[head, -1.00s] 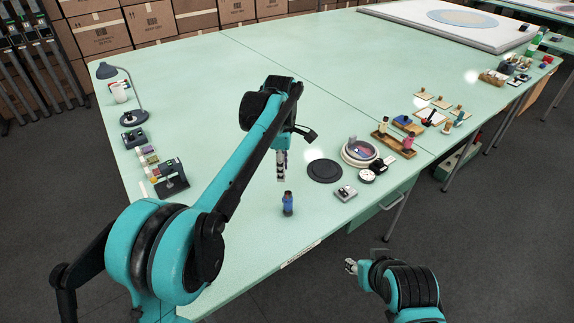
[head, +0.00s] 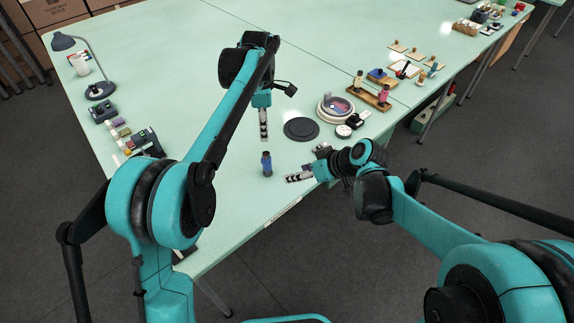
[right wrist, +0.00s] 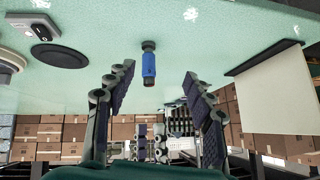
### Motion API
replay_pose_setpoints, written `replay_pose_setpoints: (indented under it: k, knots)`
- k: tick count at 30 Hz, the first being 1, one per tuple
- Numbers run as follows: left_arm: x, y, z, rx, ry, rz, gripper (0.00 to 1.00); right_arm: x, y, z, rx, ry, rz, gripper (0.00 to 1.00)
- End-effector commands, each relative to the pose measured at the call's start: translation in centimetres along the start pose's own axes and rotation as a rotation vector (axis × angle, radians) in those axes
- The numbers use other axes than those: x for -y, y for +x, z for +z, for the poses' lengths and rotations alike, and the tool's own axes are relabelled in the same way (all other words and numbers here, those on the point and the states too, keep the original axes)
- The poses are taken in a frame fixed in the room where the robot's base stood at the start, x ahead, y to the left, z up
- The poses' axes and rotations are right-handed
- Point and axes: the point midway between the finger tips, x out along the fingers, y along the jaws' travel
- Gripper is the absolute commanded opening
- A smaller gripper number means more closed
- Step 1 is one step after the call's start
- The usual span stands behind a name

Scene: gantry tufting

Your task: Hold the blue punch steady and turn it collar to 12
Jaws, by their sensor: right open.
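The blue punch (head: 267,164) stands upright on the green table near its front edge. It has a blue body and a dark top; the collar's marks are too small to read. My left gripper (head: 264,137) hangs pointing down, a little behind and above the punch, and is apart from it. I see it side-on, so its opening does not show. My right gripper (head: 288,179) lies low at the right of the punch, pointing at it. In the right wrist view the right gripper (right wrist: 158,74) has its fingers spread, with the punch (right wrist: 149,65) ahead, untouched.
A black disc (head: 301,130) lies right of my left gripper. A lamp (head: 98,89) stands at the left. The table's middle is clear.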

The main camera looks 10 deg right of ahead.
Motion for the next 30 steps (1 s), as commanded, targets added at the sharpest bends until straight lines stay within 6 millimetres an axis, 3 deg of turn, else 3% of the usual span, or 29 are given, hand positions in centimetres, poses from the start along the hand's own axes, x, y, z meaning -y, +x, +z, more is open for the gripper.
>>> replay_pose_setpoints:
  k: [6, 12, 22, 30]
  knots:
    - [0.0, 0.0, 0.0, 0.0, 0.0, 0.0, 0.34, -2.0, 4.8, -1.9, -0.117, -0.147, -0.135, 0.53]
    - [0.0, 0.0, 0.0, 0.0, 0.0, 0.0, 0.34, -3.5, 8.5, -2.4, -0.25, -0.285, -0.225, 0.53]
    - [0.0, 0.0, 0.0, 0.0, 0.0, 0.0, 0.34, -4.5, 11.2, -2.0, -0.383, -0.409, -0.28, 0.53]
    - [0.0, 0.0, 0.0, 0.0, 0.0, 0.0, 0.34, -3.3, 14.1, -2.9, -0.389, -0.418, -0.285, 0.53]
